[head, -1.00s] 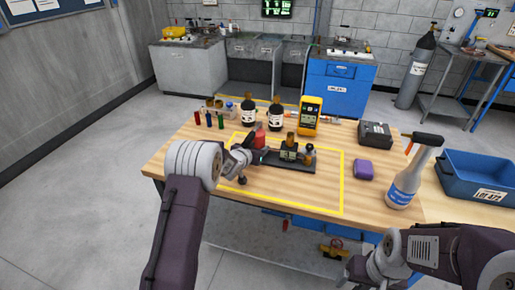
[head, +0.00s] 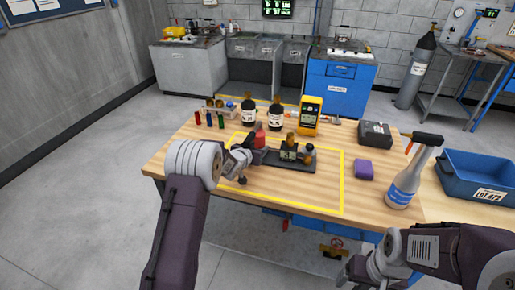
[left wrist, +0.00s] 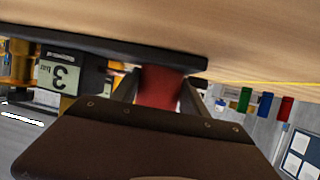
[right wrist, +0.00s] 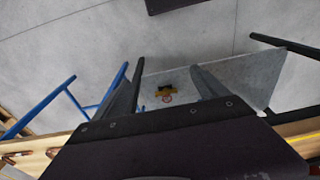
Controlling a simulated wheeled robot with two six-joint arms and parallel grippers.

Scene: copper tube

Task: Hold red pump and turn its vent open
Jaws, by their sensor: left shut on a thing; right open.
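The red pump (head: 260,141) stands at the left end of a dark base plate (head: 285,164) on the wooden table. My left gripper (head: 252,148) comes from the left and is shut on it. In the left wrist view the red pump (left wrist: 160,88) sits between the two fingers. I cannot tell which part is the vent. My right gripper (right wrist: 167,85) is open and empty, away from the pump.
A purple block (head: 364,169), a spray bottle (head: 406,180) and a blue bin (head: 487,177) are to the right. The table front inside the yellow outline is clear.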

